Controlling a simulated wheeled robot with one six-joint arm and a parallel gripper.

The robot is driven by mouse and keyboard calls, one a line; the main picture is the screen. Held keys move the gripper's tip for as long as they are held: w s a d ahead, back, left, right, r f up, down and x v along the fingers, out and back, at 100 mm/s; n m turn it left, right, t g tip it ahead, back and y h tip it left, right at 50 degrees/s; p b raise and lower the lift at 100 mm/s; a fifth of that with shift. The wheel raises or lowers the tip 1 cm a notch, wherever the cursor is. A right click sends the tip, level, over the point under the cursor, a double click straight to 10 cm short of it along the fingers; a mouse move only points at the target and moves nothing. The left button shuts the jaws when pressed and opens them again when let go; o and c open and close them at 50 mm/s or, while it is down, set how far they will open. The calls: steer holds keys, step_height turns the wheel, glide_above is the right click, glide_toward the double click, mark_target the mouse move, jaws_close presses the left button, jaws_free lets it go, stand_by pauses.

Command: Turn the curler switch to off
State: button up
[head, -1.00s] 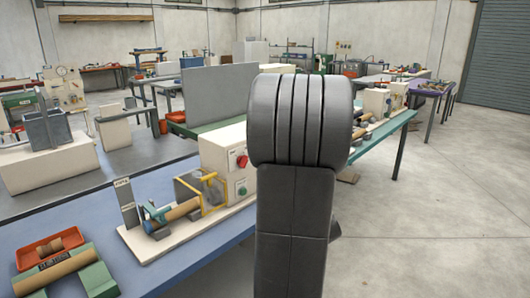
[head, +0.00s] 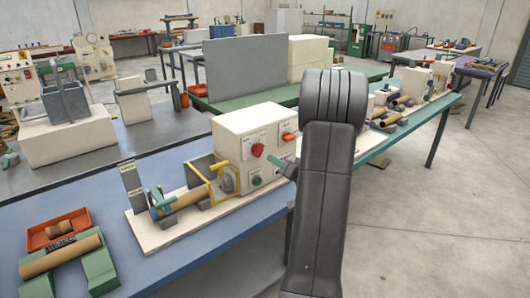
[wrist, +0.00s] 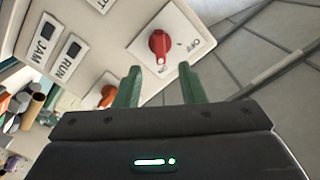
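A red rotary knob (wrist: 159,45) sits on a white plate of the cream control box (head: 238,122). In the wrist view its white mark points down the picture, and the word OFF stands to its right. I cannot read which switch it is. The red knob also shows in the head view (head: 258,150). My gripper (wrist: 159,78) is open and empty, its two green fingers pointing at the panel, with the knob just beyond and between the tips. In the head view my gripper (head: 276,160) is close to the panel, partly hidden by my arm.
JAM and RUN labels (wrist: 58,57) show in the wrist view. The yellow-framed winder (head: 208,180) stands left of the box on the blue table (head: 90,185). Floor at right is clear.

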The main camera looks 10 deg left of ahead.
mark_target(262, 152)
steer(key=p+x, duration=0.1)
steer(key=x, duration=0.6)
steer(key=shift+w+a, duration=0.1)
steer(key=shift+a, duration=0.05)
jaws_close()
